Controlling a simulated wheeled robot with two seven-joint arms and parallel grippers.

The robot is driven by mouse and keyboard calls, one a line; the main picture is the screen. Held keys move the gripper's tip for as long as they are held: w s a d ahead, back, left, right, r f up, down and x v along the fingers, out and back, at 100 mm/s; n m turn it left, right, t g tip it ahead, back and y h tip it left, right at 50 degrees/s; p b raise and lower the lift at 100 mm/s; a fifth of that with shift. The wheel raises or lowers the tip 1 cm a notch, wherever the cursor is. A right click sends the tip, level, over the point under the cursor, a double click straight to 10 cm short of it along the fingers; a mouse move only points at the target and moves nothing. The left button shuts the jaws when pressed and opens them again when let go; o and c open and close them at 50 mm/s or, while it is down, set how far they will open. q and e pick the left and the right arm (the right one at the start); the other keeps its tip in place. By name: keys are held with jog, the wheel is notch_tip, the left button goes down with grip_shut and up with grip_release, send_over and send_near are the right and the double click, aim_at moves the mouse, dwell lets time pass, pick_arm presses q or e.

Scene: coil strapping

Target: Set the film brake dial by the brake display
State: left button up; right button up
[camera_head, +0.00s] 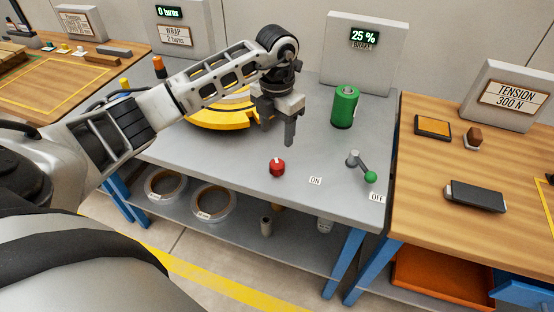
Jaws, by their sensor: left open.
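The brake display (364,37) on a grey panel at the back of the grey table reads 25 % above a BRAKE label. A small red knob (277,168), which looks like the brake dial, sits near the table's front edge; its setting is too small to read. My left gripper (278,130) points down above and behind the red knob in the picture, its fingers apart and empty. It does not appear to touch the knob. My right gripper is not in view.
A green cylinder (344,107) stands right of my gripper. A green-tipped lever (370,177) lies between ON and OFF labels, nearer OFF. A yellow turntable (215,117) is partly behind my left arm. A wooden table (430,185) with a TENSION 300 N sign stands at right.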

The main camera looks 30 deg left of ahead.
aim_at(277, 163)
pick_arm(q)
notch_tip(277, 163, down, 11)
jog(key=shift+f, duration=0.1)
dwell(0.3)
jog(key=c, duration=1)
jog(key=shift+n+p, duration=0.4)
jog(key=shift+n, duration=1)
jog(key=o, duration=1)
